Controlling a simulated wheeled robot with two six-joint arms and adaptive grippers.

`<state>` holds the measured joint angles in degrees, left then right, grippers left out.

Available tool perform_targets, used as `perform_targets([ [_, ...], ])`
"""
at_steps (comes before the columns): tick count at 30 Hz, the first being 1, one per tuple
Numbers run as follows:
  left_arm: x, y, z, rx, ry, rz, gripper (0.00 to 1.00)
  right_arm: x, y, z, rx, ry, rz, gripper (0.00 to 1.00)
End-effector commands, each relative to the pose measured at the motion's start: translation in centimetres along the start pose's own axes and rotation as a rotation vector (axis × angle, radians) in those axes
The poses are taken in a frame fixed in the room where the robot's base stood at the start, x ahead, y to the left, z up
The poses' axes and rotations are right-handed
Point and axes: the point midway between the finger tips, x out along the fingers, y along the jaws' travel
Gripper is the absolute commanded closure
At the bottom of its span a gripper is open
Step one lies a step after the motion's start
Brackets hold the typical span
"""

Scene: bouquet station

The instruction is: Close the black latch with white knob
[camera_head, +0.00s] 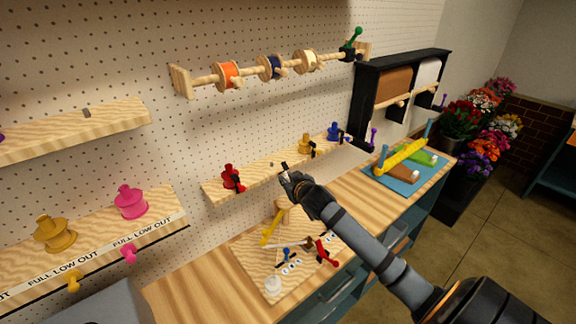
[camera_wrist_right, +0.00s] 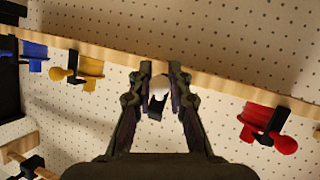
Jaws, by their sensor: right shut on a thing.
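The white knob (camera_wrist_right: 160,84) sits between the fingertips of my right gripper (camera_wrist_right: 161,72) in the right wrist view, just below the wooden shelf edge. The gripper is shut on it. The black latch (camera_wrist_right: 157,104) shows as a small forked dark piece beside the knob. My fingers hide part of both, so I cannot tell how far the latch is turned. In the head view my right gripper (camera_head: 287,174) is at the front edge of the shelf and mostly covers the latch and knob. My left gripper is in neither view.
The wooden shelf (camera_head: 216,190) also carries a red item (camera_head: 231,178), a yellow item (camera_head: 304,143) and a blue item (camera_head: 333,131), each with black fittings. A blue tray (camera_head: 377,181) lies on the bench at right.

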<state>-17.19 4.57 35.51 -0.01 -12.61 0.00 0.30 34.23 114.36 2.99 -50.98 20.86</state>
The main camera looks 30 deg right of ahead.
Motion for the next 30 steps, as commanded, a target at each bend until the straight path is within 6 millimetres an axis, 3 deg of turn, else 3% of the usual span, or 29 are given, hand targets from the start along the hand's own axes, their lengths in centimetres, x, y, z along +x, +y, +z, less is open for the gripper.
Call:
perform_targets([
  [1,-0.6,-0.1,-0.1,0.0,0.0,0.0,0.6,-0.2,0.1,-0.8,-0.01,-0.034,-0.004,1.0],
  [18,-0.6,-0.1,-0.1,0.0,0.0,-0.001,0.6,0.0,0.2,-2.7,-0.158,-0.518,-0.062,1.0],
  [30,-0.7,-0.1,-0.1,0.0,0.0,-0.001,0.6,0.2,0.3,-3.3,-0.218,-0.713,-0.081,1.0],
])
